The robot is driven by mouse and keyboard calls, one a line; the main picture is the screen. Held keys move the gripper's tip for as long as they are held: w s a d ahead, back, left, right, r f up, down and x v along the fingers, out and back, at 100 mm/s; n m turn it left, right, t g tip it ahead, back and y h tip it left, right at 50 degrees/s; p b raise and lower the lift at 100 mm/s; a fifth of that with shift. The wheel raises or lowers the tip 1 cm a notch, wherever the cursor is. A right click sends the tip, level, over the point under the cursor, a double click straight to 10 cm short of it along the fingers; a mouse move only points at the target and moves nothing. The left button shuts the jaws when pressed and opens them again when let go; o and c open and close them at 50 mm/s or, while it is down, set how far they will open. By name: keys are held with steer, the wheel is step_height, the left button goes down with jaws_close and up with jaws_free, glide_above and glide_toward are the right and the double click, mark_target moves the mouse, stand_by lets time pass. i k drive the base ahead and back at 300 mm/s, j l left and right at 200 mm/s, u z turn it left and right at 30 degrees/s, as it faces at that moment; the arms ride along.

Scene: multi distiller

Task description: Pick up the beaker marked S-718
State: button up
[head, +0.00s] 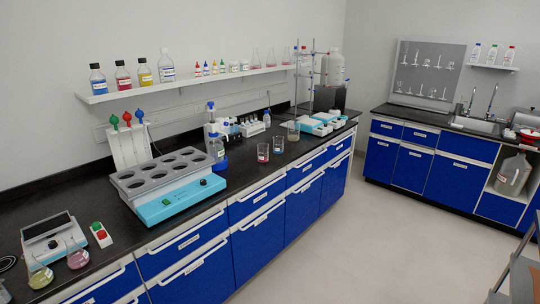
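Two small glass beakers stand near the front edge of the long black bench. One beaker (263,153) holds reddish contents, and the other (278,145) looks bluish and stands just right of and behind it. Another glass vessel (293,132) stands farther back by the tall metal stand. Small labels show on the two front beakers, but they are too small to read, so I cannot tell which is S-718. My gripper is not in view.
The blue multi-well heating unit (168,185) is left of the beakers, with a blue-based bottle (216,150) between. Two flasks (77,253) stand front left. A metal stand (312,80) rises behind. Pale open floor (350,240) lies in front; a grey frame (515,270) is lower right.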

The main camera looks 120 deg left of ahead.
mark_target(278, 141)
steer(key=j+u, duration=0.15)
steer(key=u, duration=0.3)
steer(key=j+u, duration=0.1)
steer(key=u, duration=0.4)
steer(key=j+u, duration=0.15)
steer(key=u, duration=0.3)
steer(key=j+u, duration=0.15)
steer(key=u, duration=0.35)
steer(key=i+j+u, duration=0.1)
steer(key=u, duration=0.35)
steer(key=i+j+u, duration=0.8)
steer(key=i, duration=0.15)
steer(key=i+j+u, duration=0.1)
steer(key=i+u, duration=0.3)
steer(key=i, duration=0.15)
steer(key=i+u, duration=0.4)
steer(key=i, duration=0.15)
steer(key=i+l, duration=0.2)
steer(key=i, duration=0.4)
